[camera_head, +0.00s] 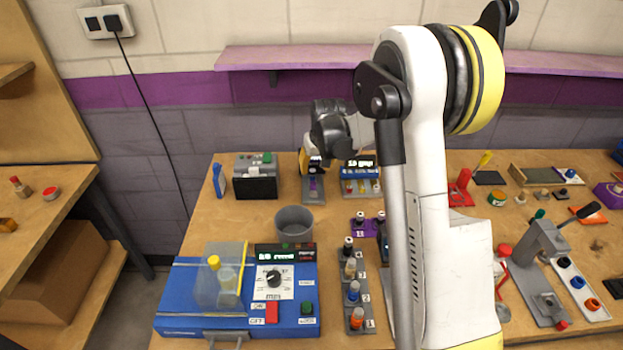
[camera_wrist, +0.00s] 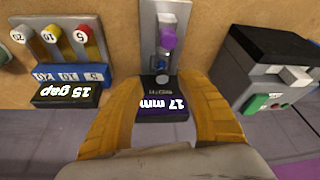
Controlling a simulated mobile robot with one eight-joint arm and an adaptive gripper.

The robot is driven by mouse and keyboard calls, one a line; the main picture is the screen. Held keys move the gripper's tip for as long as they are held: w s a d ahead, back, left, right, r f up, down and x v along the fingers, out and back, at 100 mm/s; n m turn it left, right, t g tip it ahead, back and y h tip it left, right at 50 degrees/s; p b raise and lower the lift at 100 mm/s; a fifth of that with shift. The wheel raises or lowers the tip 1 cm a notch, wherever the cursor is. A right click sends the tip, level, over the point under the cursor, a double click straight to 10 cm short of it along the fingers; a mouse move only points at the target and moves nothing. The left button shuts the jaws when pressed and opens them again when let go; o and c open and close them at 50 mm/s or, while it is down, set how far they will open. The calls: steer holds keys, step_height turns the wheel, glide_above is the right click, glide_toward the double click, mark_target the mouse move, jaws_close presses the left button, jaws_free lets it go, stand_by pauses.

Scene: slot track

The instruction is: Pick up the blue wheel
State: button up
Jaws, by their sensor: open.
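A small blue round part (camera_wrist: 161,77), seemingly the blue wheel, sits on the track just beyond the display. My gripper (camera_wrist: 165,80) is open, with its yellow fingers apart on either side of the display block and the blue part. Nothing is held. In the head view my gripper (camera_head: 314,162) is over the back of this track (camera_head: 313,194), and the blue part is hidden there.
In the wrist view, a dark box (camera_wrist: 262,65) stands close on the right and a "15 gap" device (camera_wrist: 75,85) on the left. In the head view, a grey cup (camera_head: 294,222) and a blue machine (camera_head: 190,300) stand nearer. A purple shelf (camera_head: 300,60) runs along the wall.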

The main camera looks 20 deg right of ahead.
mark_target(313, 171)
steer(key=b+x, duration=0.2)
steer(key=x, duration=0.3)
steer(key=shift+w+a, duration=0.1)
steer(key=shift+w, duration=0.05)
steer(key=shift+r, duration=0.15)
jaws_close()
